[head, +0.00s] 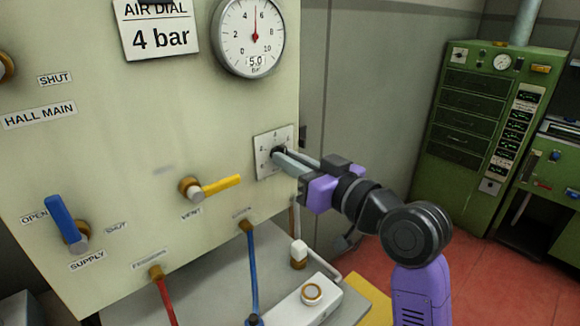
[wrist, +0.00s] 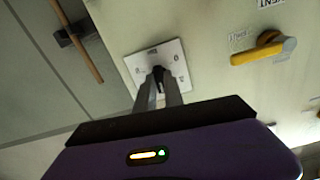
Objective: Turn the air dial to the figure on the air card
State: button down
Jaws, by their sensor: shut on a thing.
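The air card (head: 158,30) at the top of the pale panel reads "AIR DIAL 4 bar". The round gauge (head: 249,36) beside it has a red needle pointing nearly straight up, and its small readout shows 5.0. The air dial is a dark knob (wrist: 158,76) on a white square plate (head: 263,153) at the panel's right side. My gripper (head: 279,157) reaches in from the right and is shut on the knob. In the wrist view my two fingers (wrist: 158,95) sit either side of it. The fingers hide much of the knob and part of the plate's scale.
A yellow vent handle (head: 222,185) sticks out left of the dial, close to my gripper. A blue supply lever (head: 60,218) is at lower left. Red and blue hoses (head: 252,275) hang below. A white block with a round fitting (head: 312,294) stands on the bench under my arm.

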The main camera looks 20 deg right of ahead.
jog(key=shift+n, duration=0.6)
jog(key=c, duration=1.4)
grip_release()
jog(key=shift+c, duration=0.2)
jog(key=b+v, duration=0.1)
jog(key=v, duration=0.6)
jog(key=shift+s+d, duration=0.15)
jog(key=shift+s, duration=0.2)
